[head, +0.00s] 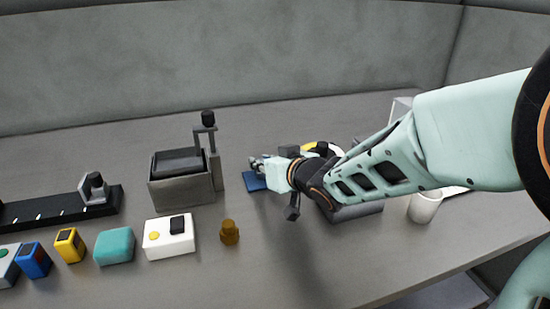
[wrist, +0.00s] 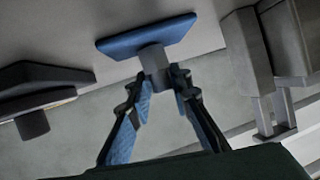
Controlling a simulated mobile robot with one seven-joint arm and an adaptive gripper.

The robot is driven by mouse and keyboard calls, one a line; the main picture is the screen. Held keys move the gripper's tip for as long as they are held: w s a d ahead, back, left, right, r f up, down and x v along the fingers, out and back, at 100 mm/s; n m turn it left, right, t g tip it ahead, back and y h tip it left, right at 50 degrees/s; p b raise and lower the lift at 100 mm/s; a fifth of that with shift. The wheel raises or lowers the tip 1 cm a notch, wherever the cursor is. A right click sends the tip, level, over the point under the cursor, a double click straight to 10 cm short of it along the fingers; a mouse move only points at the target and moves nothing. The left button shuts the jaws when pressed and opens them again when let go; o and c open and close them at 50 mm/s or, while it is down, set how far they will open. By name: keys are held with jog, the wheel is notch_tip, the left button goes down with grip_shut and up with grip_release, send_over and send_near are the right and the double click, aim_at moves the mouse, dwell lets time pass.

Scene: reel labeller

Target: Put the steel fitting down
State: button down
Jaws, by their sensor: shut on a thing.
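The steel fitting is a short grey cylinder (wrist: 154,60) between the fingertips of my gripper (wrist: 160,80) in the wrist view. My gripper is shut on its near end. The fitting's other end meets or overlaps the face of a flat blue pad (wrist: 128,44); I cannot tell whether they touch. In the head view my gripper (head: 262,164) is over the blue pad (head: 256,185) near the middle of the table, and the fitting cannot be made out clearly there.
A grey box with a dark top and a post (head: 180,187) stands left of the pad. A brown knob-like piece (head: 229,234) and a white box (head: 168,239) are nearer the front. A white cup (head: 424,208) stands at the right, under my arm.

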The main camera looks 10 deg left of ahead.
jog(key=shift+f, duration=0.1)
jog(key=c, duration=2.2)
grip_release()
jog(key=shift+f, duration=0.15)
jog(key=o, duration=0.4)
jog(key=shift+o, duration=0.2)
jog(key=shift+r, duration=0.25)
